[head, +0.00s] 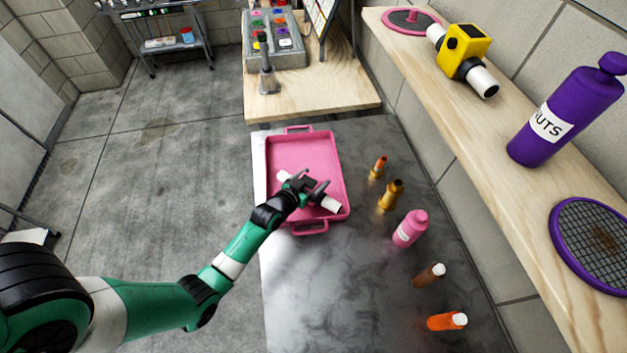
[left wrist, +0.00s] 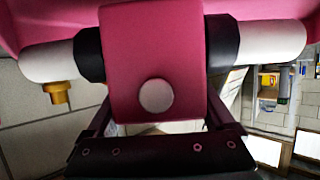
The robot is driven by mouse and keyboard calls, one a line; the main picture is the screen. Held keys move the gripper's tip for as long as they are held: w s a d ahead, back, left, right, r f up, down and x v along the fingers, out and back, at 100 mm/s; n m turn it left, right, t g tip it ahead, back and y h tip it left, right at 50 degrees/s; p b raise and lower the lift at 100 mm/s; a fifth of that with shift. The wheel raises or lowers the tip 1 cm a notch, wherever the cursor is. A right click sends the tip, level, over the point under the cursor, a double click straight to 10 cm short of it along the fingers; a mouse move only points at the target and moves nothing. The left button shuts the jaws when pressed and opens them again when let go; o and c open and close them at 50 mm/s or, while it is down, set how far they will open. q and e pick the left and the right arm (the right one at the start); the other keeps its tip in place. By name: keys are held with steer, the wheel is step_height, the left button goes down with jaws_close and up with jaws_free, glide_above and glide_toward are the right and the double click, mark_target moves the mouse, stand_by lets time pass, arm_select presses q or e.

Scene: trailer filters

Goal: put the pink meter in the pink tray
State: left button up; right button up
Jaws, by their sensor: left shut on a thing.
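The pink meter (left wrist: 152,60) has a boxy pink body with a round pale button, black collars and white pipe ends. In the left wrist view it fills the space between the fingers. My left gripper (head: 308,188) is shut on it. In the head view the meter's white end (head: 331,205) shows beside the gripper, which hides most of its body. The meter is over the near half of the pink tray (head: 300,150); I cannot tell whether it touches the tray floor. The tray otherwise looks empty. My right gripper is not in view.
Right of the tray stand several small bottles, among them a pink one (head: 410,228) and an orange one (head: 446,321). The wooden shelf (head: 480,130) holds a yellow meter (head: 464,52), a purple bottle (head: 570,110) and round mesh filters. The near grey tabletop (head: 320,290) is clear.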

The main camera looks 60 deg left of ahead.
arm_select(q)
steer(key=shift+w, duration=0.1)
steer(key=shift+f+b, duration=0.55)
steer(key=shift+b, duration=0.05)
steer(key=o, duration=1.4)
steer(key=shift+f, duration=0.1)
steer(key=shift+c, duration=0.2)
steer(key=shift+o, duration=0.6)
steer(key=shift+f, duration=0.1)
steer(key=shift+r, duration=0.2)
steer(key=shift+r+p, duration=0.55)
steer(key=shift+p, duration=0.15)
steer(key=p+v, duration=0.3)
steer(key=v, duration=0.9)
